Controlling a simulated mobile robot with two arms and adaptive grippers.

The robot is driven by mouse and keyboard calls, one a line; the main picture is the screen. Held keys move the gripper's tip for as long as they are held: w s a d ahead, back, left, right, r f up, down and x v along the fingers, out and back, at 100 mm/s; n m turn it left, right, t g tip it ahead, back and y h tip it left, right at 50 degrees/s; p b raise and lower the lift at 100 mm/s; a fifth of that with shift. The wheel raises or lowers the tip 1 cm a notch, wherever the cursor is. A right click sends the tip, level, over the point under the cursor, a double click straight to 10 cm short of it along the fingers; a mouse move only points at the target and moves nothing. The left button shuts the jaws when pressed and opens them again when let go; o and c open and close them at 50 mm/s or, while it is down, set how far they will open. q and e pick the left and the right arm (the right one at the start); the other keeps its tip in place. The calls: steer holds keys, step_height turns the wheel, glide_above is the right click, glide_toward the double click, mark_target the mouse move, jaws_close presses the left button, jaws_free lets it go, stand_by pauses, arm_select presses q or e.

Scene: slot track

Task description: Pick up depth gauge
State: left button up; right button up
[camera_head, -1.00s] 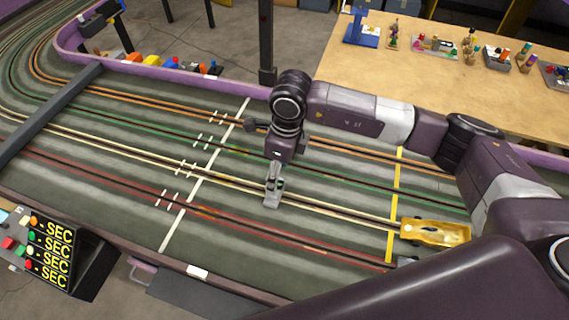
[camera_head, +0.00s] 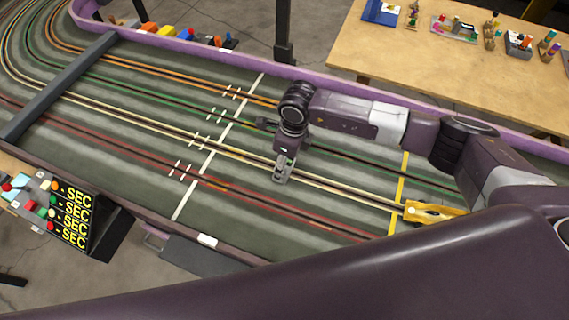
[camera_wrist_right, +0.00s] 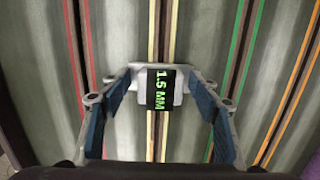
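The depth gauge (camera_wrist_right: 160,88) is a small light-grey block with a black display reading "1.5 MM" in green. It sits over the cream lane's slot in the right wrist view. In the head view its grey body (camera_head: 280,177) shows just under my right gripper (camera_head: 285,160), between the white line and the yellow line. In the wrist view, the blue-padded fingers of my right gripper (camera_wrist_right: 160,80) are spread on either side of the gauge. My left gripper is not in view.
A yellow slot car (camera_head: 432,211) is on the track to the right. A grey bridge (camera_head: 62,85) crosses the track at left. A lap timer (camera_head: 76,214) stands at the near left edge. A wooden table (camera_head: 450,70) with small items is behind.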

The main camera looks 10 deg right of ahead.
steer(key=c, duration=1.3)
steer(key=shift+o, duration=0.2)
